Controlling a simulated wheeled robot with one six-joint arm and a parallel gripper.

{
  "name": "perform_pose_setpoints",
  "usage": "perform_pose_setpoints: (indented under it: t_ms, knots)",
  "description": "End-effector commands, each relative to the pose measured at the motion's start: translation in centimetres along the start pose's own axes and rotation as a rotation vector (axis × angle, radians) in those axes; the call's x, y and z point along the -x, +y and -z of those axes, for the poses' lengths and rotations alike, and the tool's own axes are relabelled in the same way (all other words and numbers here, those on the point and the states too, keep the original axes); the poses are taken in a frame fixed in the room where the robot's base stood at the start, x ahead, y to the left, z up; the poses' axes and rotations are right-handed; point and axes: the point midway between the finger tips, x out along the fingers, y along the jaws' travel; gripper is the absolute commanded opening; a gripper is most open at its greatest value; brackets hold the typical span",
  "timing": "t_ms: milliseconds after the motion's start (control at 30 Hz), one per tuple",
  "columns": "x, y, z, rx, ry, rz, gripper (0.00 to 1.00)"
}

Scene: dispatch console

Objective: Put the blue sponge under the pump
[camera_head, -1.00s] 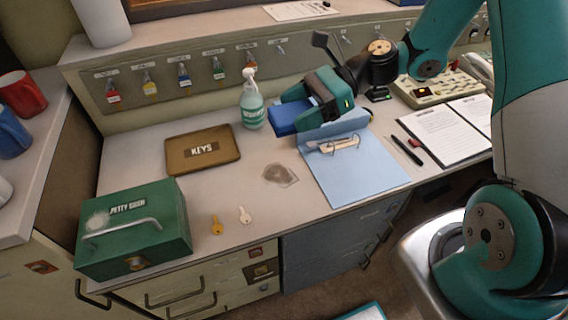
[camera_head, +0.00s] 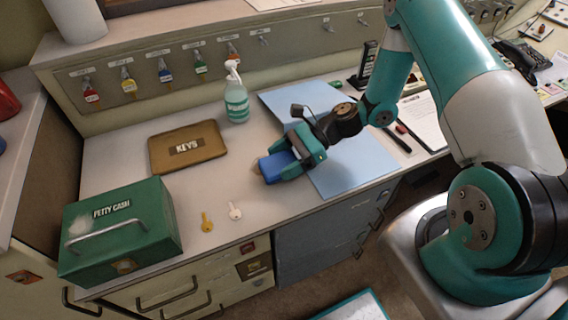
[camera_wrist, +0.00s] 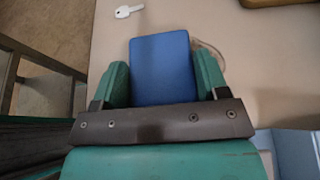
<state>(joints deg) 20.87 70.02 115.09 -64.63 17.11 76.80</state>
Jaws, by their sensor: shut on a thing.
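The blue sponge (camera_head: 276,167) is between the fingers of my gripper (camera_head: 290,162), which is shut on it. The wrist view shows the sponge (camera_wrist: 163,68) between both green fingers of my gripper (camera_wrist: 164,85). The pump bottle (camera_head: 236,98), clear with a green label and white pump head, stands upright on the counter behind and left of my gripper. A brown stain shows just beside the sponge, mostly hidden by it.
A brown KEYS tray (camera_head: 160,163) lies left of the bottle. The green petty cash box (camera_head: 150,255) stands at front left. A brass key (camera_head: 206,222) and a silver key (camera_head: 234,211) lie near the counter's front edge.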

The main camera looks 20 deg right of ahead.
Motion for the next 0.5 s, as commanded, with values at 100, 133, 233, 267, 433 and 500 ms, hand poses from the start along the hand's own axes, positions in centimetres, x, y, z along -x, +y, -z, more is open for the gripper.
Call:
perform_pose_setpoints:
  t_ms: [100,133,233,267,433,500]
  knots:
    - [-0.6,0.0,1.4,-0.002,-0.001,-0.001,0.41]
    - [-0.7,0.0,1.5,-0.001,0.0,-0.001,0.41]
    - [-0.7,0.0,1.6,0.0,0.0,0.0,0.41]
    - [-0.7,0.0,1.6,0.0,0.0,0.0,0.41]
    - [-0.7,0.0,1.7,-0.001,0.0,0.0,0.41]
    - [-0.8,0.0,2.0,-0.001,0.0,0.0,0.41]
